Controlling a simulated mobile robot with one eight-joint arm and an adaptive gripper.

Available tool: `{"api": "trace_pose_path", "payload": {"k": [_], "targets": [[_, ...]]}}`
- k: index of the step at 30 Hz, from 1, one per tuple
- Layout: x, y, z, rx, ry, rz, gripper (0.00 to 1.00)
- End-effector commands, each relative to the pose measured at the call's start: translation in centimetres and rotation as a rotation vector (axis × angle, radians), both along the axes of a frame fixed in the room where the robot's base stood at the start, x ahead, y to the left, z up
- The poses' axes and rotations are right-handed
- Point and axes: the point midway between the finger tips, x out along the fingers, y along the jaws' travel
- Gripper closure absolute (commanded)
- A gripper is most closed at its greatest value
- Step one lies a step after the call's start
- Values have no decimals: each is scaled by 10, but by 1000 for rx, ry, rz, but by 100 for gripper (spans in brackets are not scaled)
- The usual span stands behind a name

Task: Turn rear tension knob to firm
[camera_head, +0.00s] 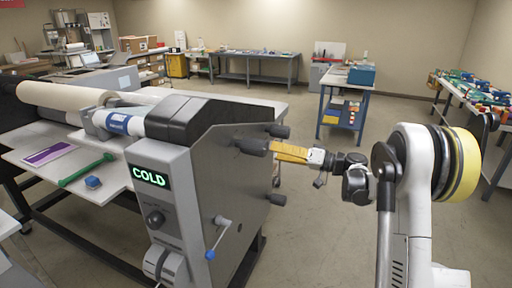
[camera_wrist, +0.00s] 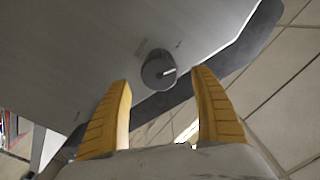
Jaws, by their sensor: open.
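The laminator (camera_head: 220,165) stands left of centre, its grey side panel facing my arm. Several dark knobs stick out of this panel: an upper far one (camera_head: 278,131), a nearer one (camera_head: 250,146) and a lower one (camera_head: 278,199). I cannot tell which is the rear tension knob. My gripper (camera_head: 272,148), with yellow fingers, points at the panel close to the nearer knob. The fingers are empty; contact is not visible.
A green COLD display (camera_head: 150,177), a front dial (camera_head: 154,217) and a blue-tipped crank (camera_head: 212,252) are on the laminator's near end. A blue cart (camera_head: 343,105) and a cluttered bench (camera_head: 480,92) stand behind and to the right. Floor beyond my arm is open.

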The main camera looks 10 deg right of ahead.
Motion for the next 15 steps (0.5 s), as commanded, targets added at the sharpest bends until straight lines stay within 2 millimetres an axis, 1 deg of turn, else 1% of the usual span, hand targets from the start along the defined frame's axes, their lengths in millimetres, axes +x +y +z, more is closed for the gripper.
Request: {"api": "trace_pose_path", "payload": {"k": [1, 7, 12, 15], "targets": [[6, 10, -2, 0, 0, 4, 25], [28, 41, -1, -1, 2, 3, 25], [40, 55, 0, -1, 2, 1, 25], [42, 58, 0, -1, 2, 0, 25]]}}
